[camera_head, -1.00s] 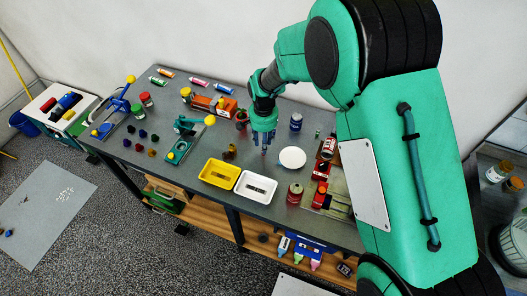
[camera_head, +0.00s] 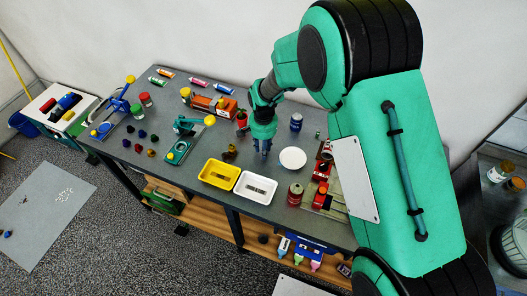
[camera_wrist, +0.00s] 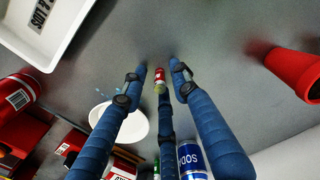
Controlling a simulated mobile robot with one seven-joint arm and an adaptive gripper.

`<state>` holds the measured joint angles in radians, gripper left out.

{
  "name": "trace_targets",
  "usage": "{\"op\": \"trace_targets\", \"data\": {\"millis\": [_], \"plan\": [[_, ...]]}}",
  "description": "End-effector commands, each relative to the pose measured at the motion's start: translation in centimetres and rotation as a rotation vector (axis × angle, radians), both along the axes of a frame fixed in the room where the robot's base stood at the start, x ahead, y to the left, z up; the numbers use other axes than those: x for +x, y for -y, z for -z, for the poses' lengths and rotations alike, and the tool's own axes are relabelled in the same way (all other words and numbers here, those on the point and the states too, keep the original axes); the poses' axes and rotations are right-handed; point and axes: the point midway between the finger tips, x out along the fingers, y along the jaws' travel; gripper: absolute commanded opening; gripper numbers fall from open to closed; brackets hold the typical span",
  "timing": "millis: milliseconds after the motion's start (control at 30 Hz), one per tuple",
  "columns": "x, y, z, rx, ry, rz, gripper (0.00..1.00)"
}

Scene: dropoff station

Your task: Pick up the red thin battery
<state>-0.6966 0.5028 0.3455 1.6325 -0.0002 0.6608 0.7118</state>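A small, thin red battery (camera_wrist: 160,73) with white and green parts stands out on the grey table in the wrist view. It lies just past and between my blue fingertips; I cannot tell whether they touch it. My gripper (camera_wrist: 158,72) has its fingers spread apart and holds nothing that I can see. In the head view my gripper (camera_head: 264,151) points down, low over the middle of the table (camera_head: 240,152). The battery is not discernible there, so it is likely hidden by the fingers.
A white round plate (camera_head: 292,158) is close to the right of my gripper. White (camera_head: 256,199) and yellow (camera_head: 205,177) trays stand in front. A blue can (camera_head: 296,121) stands behind the plate, a red can (camera_head: 295,190) front right. A red pot (camera_head: 241,118) stands behind left.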

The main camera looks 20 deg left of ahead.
Motion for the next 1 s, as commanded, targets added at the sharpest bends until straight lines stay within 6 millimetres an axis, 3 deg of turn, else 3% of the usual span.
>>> {"op": "trace_targets", "data": {"millis": [33, 100, 133, 667, 1000], "plan": [[0.0, 0.0, 0.0, 0.000, 0.000, 0.000, 0.15], [0.0, 0.0, 0.0, 0.000, 0.000, 0.000, 0.01], [0.0, 0.0, 0.0, 0.000, 0.000, 0.000, 0.00], [0.0, 0.0, -0.5, 0.000, 0.000, 0.000, 0.00], [-0.2, 0.2, -3.9, 0.000, 0.000, 0.000, 0.00]]}}
